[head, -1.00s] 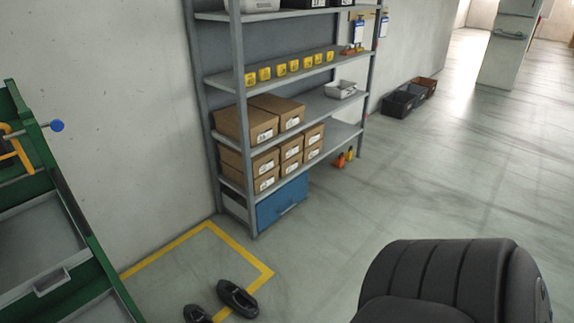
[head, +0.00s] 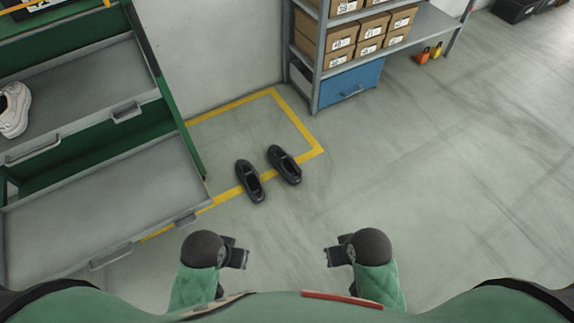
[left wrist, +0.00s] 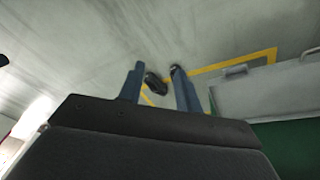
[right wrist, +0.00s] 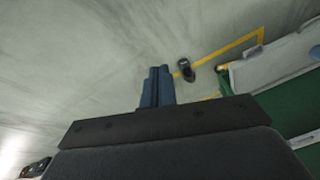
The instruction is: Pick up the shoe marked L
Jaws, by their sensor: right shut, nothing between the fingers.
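Two black shoes lie on the floor by the yellow line in the head view: a left-hand one (head: 249,181) and a right-hand one (head: 285,165). No L mark is readable on either. The right wrist view shows one black shoe (right wrist: 186,68). My left gripper (head: 245,258) is open and empty, its fingers apart in the left wrist view (left wrist: 160,76). My right gripper (head: 331,257) is shut and empty. Both are well short of the shoes.
A green-framed rack (head: 168,100) with grey trays stands at the left, a white shoe (head: 13,108) on its upper tray. A shelf (head: 318,65) with boxes and a blue bin (head: 350,88) stands behind.

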